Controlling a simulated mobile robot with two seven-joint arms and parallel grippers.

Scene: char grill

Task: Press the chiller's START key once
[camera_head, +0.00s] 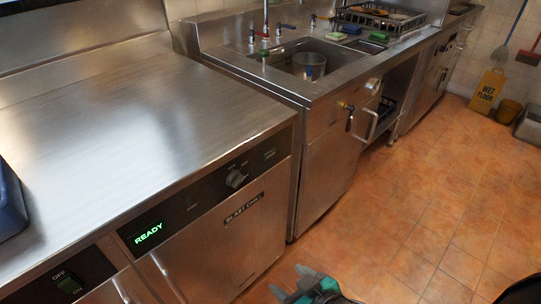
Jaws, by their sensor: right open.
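The blast chiller (233,235) is a steel cabinet under the worktop, at the lower left of the head view. Its dark control panel has a lit green display (148,233) reading READY, a round knob (236,179) and small dark markings on either side of the knob. The START key's label is too small to read, so I cannot tell which marking it is. My right gripper (291,281), with teal parts, is at the bottom edge, low over the floor. It is open and empty, apart from the chiller front. My left gripper is not in view.
A bare steel worktop (130,130) covers the chiller. A blue container (10,205) stands at its left edge. A sink (310,58) with a bucket lies beyond. A yellow wet-floor sign (487,91) stands far right. The tiled floor before the chiller is clear.

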